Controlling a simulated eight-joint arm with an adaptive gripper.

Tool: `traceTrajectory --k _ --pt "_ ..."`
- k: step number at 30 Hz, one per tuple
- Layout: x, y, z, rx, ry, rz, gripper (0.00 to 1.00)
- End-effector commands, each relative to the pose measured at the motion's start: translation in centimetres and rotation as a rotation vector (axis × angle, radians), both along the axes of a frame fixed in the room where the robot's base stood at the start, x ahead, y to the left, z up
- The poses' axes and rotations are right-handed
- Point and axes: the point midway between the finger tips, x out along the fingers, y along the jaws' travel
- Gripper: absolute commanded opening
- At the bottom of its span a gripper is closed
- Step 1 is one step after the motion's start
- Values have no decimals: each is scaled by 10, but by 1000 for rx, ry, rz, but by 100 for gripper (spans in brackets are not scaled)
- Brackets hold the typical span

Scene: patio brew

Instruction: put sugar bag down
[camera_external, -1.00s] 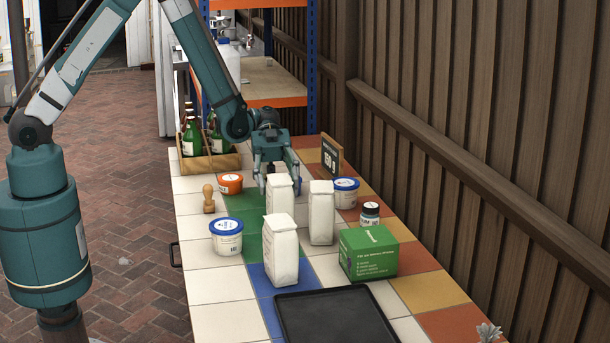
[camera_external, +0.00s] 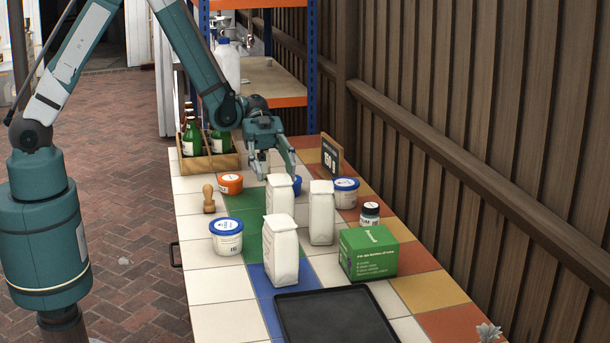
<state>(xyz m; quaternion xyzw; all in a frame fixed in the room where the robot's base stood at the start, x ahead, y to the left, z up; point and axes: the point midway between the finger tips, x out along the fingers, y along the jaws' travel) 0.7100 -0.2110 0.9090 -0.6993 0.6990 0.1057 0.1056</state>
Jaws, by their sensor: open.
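Three white paper bags stand upright on the tiled table: a rear-left bag (camera_external: 279,196), a right bag (camera_external: 321,213) and a front bag (camera_external: 281,252). I cannot tell from their faces which one is the sugar bag. My gripper (camera_external: 273,171) is open above and behind the rear-left bag. Its fingers appear apart from the bags, with nothing seen between them. A blue-lidded tub (camera_external: 297,185) shows just behind the rear-left bag, partly hidden by it.
Around the bags stand a blue-lidded tub (camera_external: 226,238), an orange-lidded tub (camera_external: 230,184), a wooden stamp (camera_external: 208,199), another blue-lidded tub (camera_external: 346,193), a dark-lidded jar (camera_external: 370,212) and a green box (camera_external: 369,254). A black tray (camera_external: 335,318) lies in front. A bottle crate (camera_external: 211,163) and a small sign (camera_external: 331,156) stand behind.

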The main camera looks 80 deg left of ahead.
Motion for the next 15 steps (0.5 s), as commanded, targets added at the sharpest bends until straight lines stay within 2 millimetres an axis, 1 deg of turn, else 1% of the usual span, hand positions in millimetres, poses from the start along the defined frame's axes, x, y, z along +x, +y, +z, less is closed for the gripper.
traceTrajectory --k 5,15 --pt "0 -12 -4 0 0 -1 44" --pt "0 -48 -16 0 0 -2 44"
